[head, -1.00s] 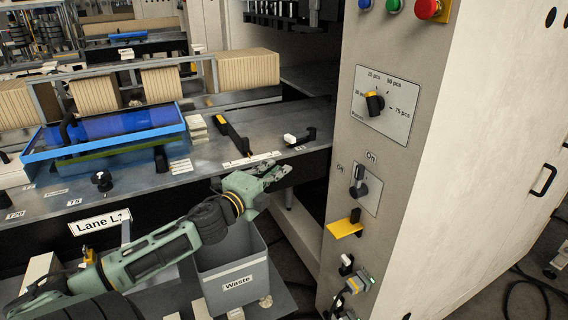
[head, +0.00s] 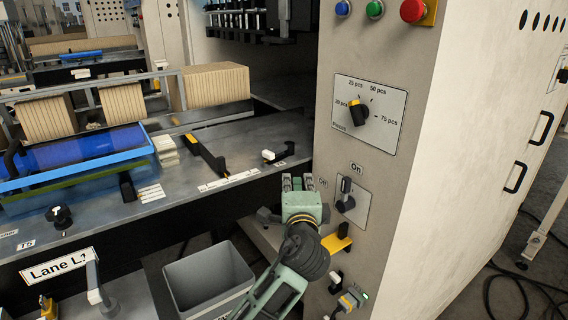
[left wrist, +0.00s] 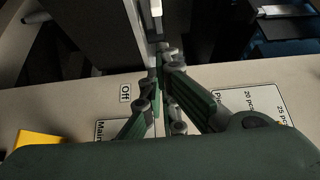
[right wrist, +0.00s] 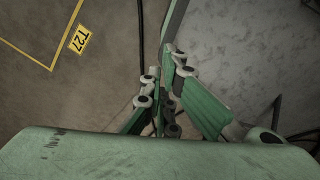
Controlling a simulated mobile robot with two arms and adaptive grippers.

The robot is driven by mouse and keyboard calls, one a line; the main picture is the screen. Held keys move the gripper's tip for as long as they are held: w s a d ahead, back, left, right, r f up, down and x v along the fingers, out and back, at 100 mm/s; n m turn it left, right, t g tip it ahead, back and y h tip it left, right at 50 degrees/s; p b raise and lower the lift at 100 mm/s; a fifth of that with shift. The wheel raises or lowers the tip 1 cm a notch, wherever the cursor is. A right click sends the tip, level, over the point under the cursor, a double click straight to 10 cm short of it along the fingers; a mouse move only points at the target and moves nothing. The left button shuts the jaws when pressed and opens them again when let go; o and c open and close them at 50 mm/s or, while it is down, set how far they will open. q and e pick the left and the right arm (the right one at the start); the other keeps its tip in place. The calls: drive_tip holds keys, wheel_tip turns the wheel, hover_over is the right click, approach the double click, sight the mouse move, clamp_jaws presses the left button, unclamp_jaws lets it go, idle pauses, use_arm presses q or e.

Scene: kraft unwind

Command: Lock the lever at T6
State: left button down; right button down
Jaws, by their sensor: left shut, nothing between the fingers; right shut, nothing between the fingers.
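A small lever with a white end (head: 268,155) and a black block sits on the metal table's right end, in the head view. A tiny label lies in front of it, too small to read. My left gripper (head: 297,183) is in front of the machine panel, right of and nearer than the lever, beside the On/Off switch (head: 345,203). Its fingers are shut and empty; they also show in the left wrist view (left wrist: 162,55). My right gripper (right wrist: 168,60) shows only in its own wrist view, shut and empty above the floor.
The machine panel (head: 385,175) stands close on the right, with a dial (head: 358,114) and a yellow bracket (head: 337,242) jutting out. A grey waste bin (head: 207,280) stands below. A yellow-black bar (head: 204,157) lies left of the lever.

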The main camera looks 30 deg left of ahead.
use_arm(q)
drive_tip(key=shift+w+a+f+p, duration=0.1)
drive_tip(key=shift+w+a+p, duration=0.2)
drive_tip(key=shift+w+a, duration=0.9)
drive_tip(key=shift+w+a+r+p, duration=0.1)
drive_tip(key=shift+w+a+p, duration=0.25)
drive_tip(key=shift+w+a, duration=0.85)
drive_tip(key=shift+w+a+f+p, duration=0.1)
drive_tip(key=shift+w+a+p, duration=0.2)
drive_tip(key=shift+w+a, duration=0.85)
use_arm(e)
drive_tip(key=shift+a+r, duration=0.35)
drive_tip(key=shift+r, duration=0.25)
drive_tip(key=shift+a+r, duration=0.35)
drive_tip(key=shift+r, duration=0.2)
use_arm(q)
drive_tip(key=shift+s+a, duration=0.35)
use_arm(e)
drive_tip(key=shift+d, duration=0.15)
